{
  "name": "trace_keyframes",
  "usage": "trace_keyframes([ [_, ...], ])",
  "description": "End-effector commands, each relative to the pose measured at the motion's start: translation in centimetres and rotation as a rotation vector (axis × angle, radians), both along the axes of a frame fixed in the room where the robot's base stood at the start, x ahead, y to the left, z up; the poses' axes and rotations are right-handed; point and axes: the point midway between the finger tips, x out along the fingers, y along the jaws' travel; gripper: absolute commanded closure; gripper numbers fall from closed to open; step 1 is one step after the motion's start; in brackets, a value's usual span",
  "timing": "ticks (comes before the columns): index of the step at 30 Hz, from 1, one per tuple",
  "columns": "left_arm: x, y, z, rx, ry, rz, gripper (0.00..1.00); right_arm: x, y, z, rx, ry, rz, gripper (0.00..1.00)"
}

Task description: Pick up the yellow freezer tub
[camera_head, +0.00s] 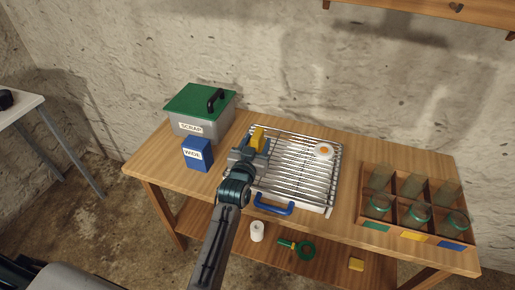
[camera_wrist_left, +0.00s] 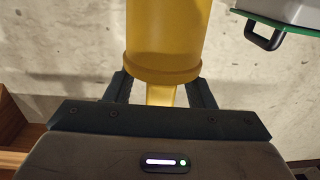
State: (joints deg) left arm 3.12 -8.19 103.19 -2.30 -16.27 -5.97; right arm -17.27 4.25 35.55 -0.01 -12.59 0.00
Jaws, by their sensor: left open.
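The yellow freezer tub (camera_head: 258,136) stands at the left side of the wire rack (camera_head: 290,198), partly hidden behind my left gripper (camera_head: 252,148). In the left wrist view the tub (camera_wrist_left: 164,35) is large and close, its rim towards me. My left gripper (camera_wrist_left: 164,92) is open, with one finger on each side of the tub's near end. A narrower yellow part shows between the fingers. I cannot tell whether the fingers touch the tub. My right gripper is not in view.
Left of the rack are a blue WIDE box (camera_head: 197,153) and a grey SCRAP bin (camera_head: 208,120) with a green lid. A white disc with an orange centre (camera_head: 323,151) lies on the rack. A wooden crate of glass jars (camera_head: 410,235) stands at right.

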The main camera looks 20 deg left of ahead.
Motion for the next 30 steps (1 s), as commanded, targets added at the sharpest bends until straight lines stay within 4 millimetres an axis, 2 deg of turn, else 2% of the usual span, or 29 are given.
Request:
trace_keyframes([
  [1, 0.8, 0.1, 0.4, 0.002, 0.000, -0.001, 0.51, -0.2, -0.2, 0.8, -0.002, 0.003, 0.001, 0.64],
  [6, 2.4, 0.0, 0.1, 0.001, 0.000, 0.000, 0.51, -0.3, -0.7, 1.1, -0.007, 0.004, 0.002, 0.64],
  [13, 2.5, 0.0, 0.0, 0.000, 0.000, 0.000, 0.51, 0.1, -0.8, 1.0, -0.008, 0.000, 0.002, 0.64],
  [14, 2.5, 0.0, 0.0, 0.000, 0.000, 0.000, 0.53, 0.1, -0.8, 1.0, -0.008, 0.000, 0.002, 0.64],
  [21, 2.5, 0.0, 0.0, 0.000, 0.000, 0.000, 1.00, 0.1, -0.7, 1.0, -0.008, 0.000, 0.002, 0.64],
  [30, 2.5, 0.0, 0.0, 0.000, 0.000, 0.000, 1.00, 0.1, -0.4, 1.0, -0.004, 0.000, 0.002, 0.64],
])
